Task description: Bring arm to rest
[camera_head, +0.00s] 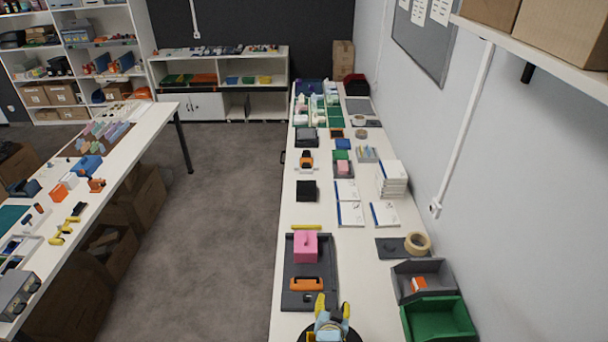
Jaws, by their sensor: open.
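My gripper (333,306) shows at the bottom centre of the head view, low in the picture. Its two yellow fingers stand apart, with nothing visible between them. Light blue and dark parts of my arm show just below it, and the rest of the arm is cut off by the picture's lower edge. In the picture, the gripper is just below a dark grey tray (325,265) on the long white table (283,215). A pink block (306,247) and an orange-handled item (306,284) sit in that tray.
A green bin (438,320) and a grey bin (405,283) stand right of my gripper. A tape roll (417,243), white boxes (392,180) and a black box (306,191) lie farther along. The grey floor (215,220) left of the table is clear.

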